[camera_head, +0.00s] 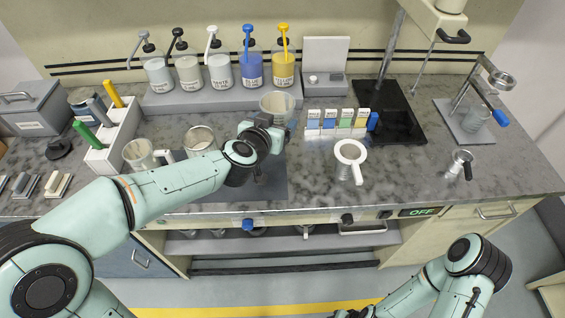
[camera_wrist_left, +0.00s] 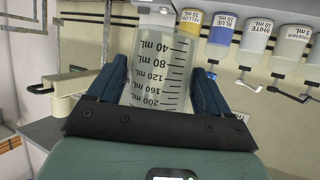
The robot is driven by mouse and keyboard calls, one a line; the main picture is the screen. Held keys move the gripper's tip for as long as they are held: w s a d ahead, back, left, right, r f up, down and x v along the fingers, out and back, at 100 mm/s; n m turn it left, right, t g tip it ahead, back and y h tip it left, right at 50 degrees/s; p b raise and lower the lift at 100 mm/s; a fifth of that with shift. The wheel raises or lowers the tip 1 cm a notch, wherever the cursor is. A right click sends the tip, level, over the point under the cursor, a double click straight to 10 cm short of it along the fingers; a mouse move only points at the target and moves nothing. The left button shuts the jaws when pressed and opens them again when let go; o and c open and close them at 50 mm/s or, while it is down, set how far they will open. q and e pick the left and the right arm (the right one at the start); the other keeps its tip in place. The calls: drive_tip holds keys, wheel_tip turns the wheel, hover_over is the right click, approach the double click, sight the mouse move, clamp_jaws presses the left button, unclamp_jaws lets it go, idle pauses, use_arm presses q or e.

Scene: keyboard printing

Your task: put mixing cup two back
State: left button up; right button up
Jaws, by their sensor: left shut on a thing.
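My left gripper (camera_head: 268,122) reaches over the counter and is shut on a clear mixing cup (camera_head: 278,101). In the left wrist view, the gripper's two blue fingers (camera_wrist_left: 158,90) press on both sides of the cup (camera_wrist_left: 160,72), whose black mL scale faces the camera. The cup is in front of the pump bottles; whether its base touches the counter is unclear. Two other clear cups, a left one (camera_head: 139,153) and one nearer the middle (camera_head: 200,138), stand on the counter left of my gripper. My right arm is low at the right; its gripper is mostly cut off.
Pump bottles (camera_head: 220,71) stand on a grey riser (camera_head: 215,97) at the back. A dark mat (camera_head: 282,186) lies under my left arm. A white strainer (camera_head: 349,152), colour strips (camera_head: 337,119) and a black stand base (camera_head: 392,112) are to the right.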

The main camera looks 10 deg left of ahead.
use_arm(q)
drive_tip(key=shift+s+f+b, duration=0.1)
drive_tip(key=shift+f+b, duration=6.6)
drive_tip(key=shift+f, duration=3.2)
use_arm(e)
drive_tip(key=s+f, duration=0.3)
drive_tip(key=f, duration=1.1)
drive_tip(key=shift+s, duration=0.4)
use_arm(q)
drive_tip(key=shift+f, duration=0.1)
